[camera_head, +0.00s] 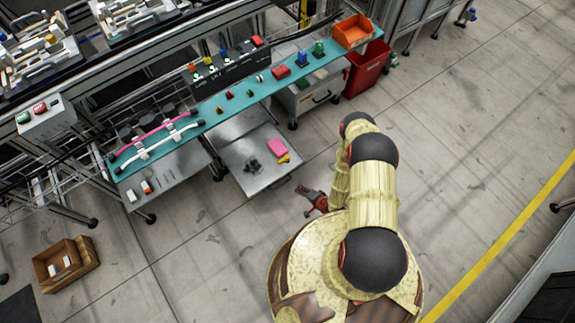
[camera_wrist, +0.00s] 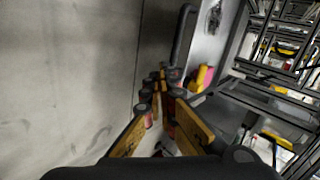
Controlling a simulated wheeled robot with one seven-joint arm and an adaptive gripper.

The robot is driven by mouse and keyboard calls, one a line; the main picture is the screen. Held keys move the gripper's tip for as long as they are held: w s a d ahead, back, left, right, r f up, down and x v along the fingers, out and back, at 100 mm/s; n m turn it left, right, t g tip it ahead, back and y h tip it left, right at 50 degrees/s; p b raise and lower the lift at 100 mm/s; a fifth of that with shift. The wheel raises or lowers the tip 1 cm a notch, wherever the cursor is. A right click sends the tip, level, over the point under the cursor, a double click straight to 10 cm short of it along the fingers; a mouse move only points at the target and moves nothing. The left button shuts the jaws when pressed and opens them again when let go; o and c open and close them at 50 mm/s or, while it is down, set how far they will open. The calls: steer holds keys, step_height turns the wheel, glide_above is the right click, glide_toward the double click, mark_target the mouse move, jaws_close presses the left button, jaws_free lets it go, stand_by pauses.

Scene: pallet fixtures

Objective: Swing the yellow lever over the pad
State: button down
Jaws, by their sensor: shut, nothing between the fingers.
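Two pallet fixtures stand at the top left of the head view, and small yellow parts (camera_head: 51,39) show on the nearer one (camera_head: 38,62). I cannot tell which part is the lever or the pad at this size. My gripper (camera_head: 313,197) hangs over the open floor in front of the bench, far from the fixtures. In the wrist view, its yellow-sided fingers (camera_wrist: 161,103) reach forward and are shut with nothing held. No fixture part is near the fingers there.
A teal bench shelf (camera_head: 215,103) holds several small coloured parts and an orange bin (camera_head: 353,31). A low grey tray table (camera_head: 247,178) carries a pink block (camera_head: 277,147). A red bin (camera_head: 364,76) and a wooden box (camera_head: 84,252) stand on the floor.

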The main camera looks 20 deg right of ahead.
mark_target(280, 162)
steer(key=w+r+m+t, duration=0.3)
steer(key=w+r, duration=0.1)
steer(key=r, duration=0.1)
steer(key=shift+w+d+r, duration=0.2)
steer(key=shift+w+r, duration=0.05)
steer(key=shift+f, duration=0.1)
steer(key=b+x, duration=0.5)
steer(key=x, duration=0.8)
steer(key=shift+a, duration=0.1)
steer(key=shift+w+a+f+b, duration=0.15)
steer(key=shift+w+b, duration=0.25)
steer(key=shift+s+a, duration=0.1)
steer(key=shift+a, duration=0.1)
